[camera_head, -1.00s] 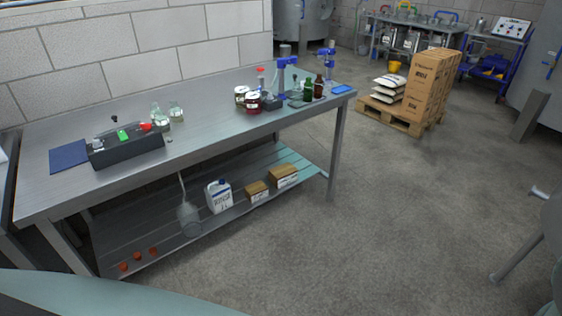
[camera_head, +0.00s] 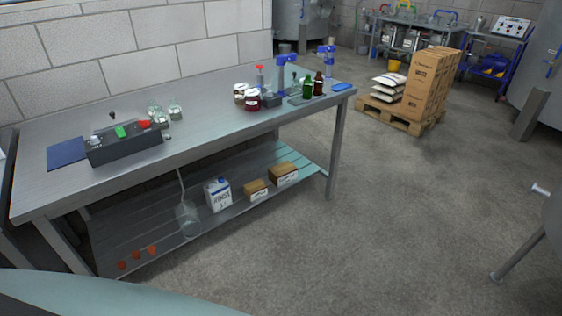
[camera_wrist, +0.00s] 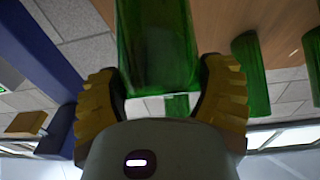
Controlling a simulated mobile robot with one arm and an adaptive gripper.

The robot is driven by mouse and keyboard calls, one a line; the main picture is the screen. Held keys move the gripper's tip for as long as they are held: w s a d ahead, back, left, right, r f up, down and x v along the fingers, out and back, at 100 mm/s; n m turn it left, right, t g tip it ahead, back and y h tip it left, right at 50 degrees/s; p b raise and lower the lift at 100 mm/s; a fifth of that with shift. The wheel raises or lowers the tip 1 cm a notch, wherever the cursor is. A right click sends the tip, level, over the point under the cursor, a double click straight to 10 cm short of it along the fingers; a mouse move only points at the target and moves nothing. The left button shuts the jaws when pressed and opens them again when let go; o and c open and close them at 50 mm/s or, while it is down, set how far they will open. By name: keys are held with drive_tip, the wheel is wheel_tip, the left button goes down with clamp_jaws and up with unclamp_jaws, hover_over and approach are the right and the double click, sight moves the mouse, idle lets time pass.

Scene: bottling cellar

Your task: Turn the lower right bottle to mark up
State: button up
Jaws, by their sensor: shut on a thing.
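In the wrist view a green bottle (camera_wrist: 157,42) runs from the top edge down between my gripper's yellow fingers. My gripper (camera_wrist: 161,75) is shut on this bottle, one finger on each side. No mark on the held bottle can be made out. A brown wooden board (camera_wrist: 215,25) lies behind it. A second green bottle (camera_wrist: 249,68) is to the right, apart from my gripper, and a third (camera_wrist: 312,60) is cut off by the right edge. My gripper and these bottles are not visible in the head view.
The wrist view shows a dark blue upright surface (camera_wrist: 45,60) at left. In the head view a steel bench (camera_head: 205,120) holds a black tray (camera_head: 125,148), jars and small bottles. A pallet (camera_head: 395,116) with boxes stands behind. The floor right of the bench is clear.

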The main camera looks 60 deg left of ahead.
drive_tip(key=shift+w+m+g+b, duration=0.1)
drive_tip(key=shift+m+g+b, duration=0.4)
drive_tip(key=shift+m+g, duration=0.45)
drive_tip(key=shift+m, duration=0.25)
drive_tip(key=o, duration=1.1)
drive_tip(key=shift+a+f, duration=0.2)
drive_tip(key=shift+a, duration=0.35)
drive_tip(key=a, duration=1.1)
drive_tip(key=shift+w+f, duration=0.3)
drive_tip(key=shift+w, duration=0.05)
